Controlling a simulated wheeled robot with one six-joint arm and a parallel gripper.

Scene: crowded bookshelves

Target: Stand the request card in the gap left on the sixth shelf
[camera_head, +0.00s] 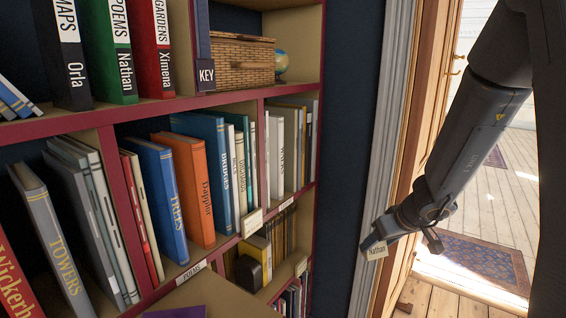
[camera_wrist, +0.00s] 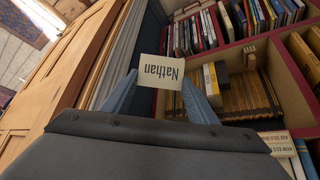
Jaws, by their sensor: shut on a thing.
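The request card (camera_head: 377,252) is a small cream card printed "Nathan". It also shows in the wrist view (camera_wrist: 161,72), where its lettering is upside down. My gripper (camera_head: 371,243) is shut on the card, with a bluish finger at each side of it in the wrist view (camera_wrist: 166,88). In the head view my gripper and the card are in the air right of the bookcase, in front of the door frame. The bookcase (camera_head: 318,130) has dark red edges and several shelves. I cannot tell which shelf is the sixth or where its gap is.
A green "POEMS Nathan" book (camera_head: 120,50) stands on the upper shelf. A wicker basket (camera_head: 238,62) and small globe (camera_head: 281,62) share the right compartment. Leaning books, including an orange one (camera_head: 187,185), fill the shelf below. An open doorway with a rug (camera_head: 485,258) is at right.

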